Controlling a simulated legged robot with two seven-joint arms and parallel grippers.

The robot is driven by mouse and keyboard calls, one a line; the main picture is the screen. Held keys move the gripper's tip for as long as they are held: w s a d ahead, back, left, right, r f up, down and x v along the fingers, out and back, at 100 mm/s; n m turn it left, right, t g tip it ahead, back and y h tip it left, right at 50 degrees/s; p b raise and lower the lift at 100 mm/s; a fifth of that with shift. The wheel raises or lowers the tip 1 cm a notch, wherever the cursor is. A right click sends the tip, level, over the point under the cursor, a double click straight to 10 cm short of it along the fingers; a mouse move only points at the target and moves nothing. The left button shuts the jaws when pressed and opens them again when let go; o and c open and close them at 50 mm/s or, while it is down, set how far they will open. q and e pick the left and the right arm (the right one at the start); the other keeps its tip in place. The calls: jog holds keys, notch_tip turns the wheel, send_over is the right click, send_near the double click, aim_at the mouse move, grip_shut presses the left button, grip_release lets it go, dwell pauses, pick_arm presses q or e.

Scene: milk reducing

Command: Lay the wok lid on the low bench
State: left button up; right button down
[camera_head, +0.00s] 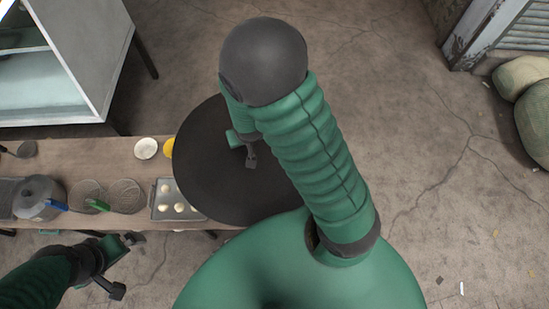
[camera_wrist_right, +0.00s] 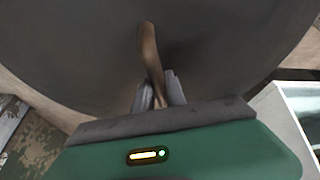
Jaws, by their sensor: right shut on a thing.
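The wok lid (camera_head: 205,175) is a large dark disc, seen in the head view over the right end of the wooden low bench (camera_head: 110,152). I cannot tell if it touches the bench. My right gripper (camera_head: 250,150) is above the lid, partly hidden by my own arm. In the right wrist view, the gripper (camera_wrist_right: 160,92) is shut on the lid's curved brown handle (camera_wrist_right: 149,50), with the lid's dark surface (camera_wrist_right: 75,50) beyond it. My left gripper (camera_head: 125,265) is open and empty in front of the bench, at the lower left.
On the bench are a grey pot (camera_head: 39,198), round woven-looking items (camera_head: 124,196), a tray (camera_head: 164,207) with several pale round pieces, a white bowl (camera_head: 146,148) and a yellow item (camera_head: 168,147). A white cabinet (camera_head: 85,50) stands behind.

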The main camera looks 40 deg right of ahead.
jog(key=s+d+f+m+b, duration=0.1)
jog(key=d+f+b, duration=0.2)
jog(key=f, duration=0.7)
jog(key=s+d+f+m+b, duration=0.1)
jog(key=s+d+f+b, duration=0.1)
jog(key=f+b, duration=0.4)
jog(key=s+d+f+m+h+b, duration=0.1)
jog(key=d+f+b, duration=0.2)
jog(key=f, duration=1.1)
jog(key=shift+s+d+f+m+g+b, duration=0.15)
jog(key=shift+d+f+m+g+b, duration=0.2)
jog(key=shift+b, duration=0.7)
jog(key=shift+a+r, duration=0.2)
jog(key=shift+r, duration=0.05)
pick_arm(q)
jog(key=s+x, duration=0.1)
jog(key=x, duration=0.7)
jog(key=s+x, duration=0.2)
jog(key=x, duration=0.6)
jog(key=shift+s+d+f, duration=0.2)
jog(key=shift+s+f, duration=0.1)
jog(key=shift+f, duration=0.15)
pick_arm(e)
jog(key=shift+f, duration=0.1)
jog(key=c, duration=1.4)
grip_release()
jog(key=shift+o, duration=0.2)
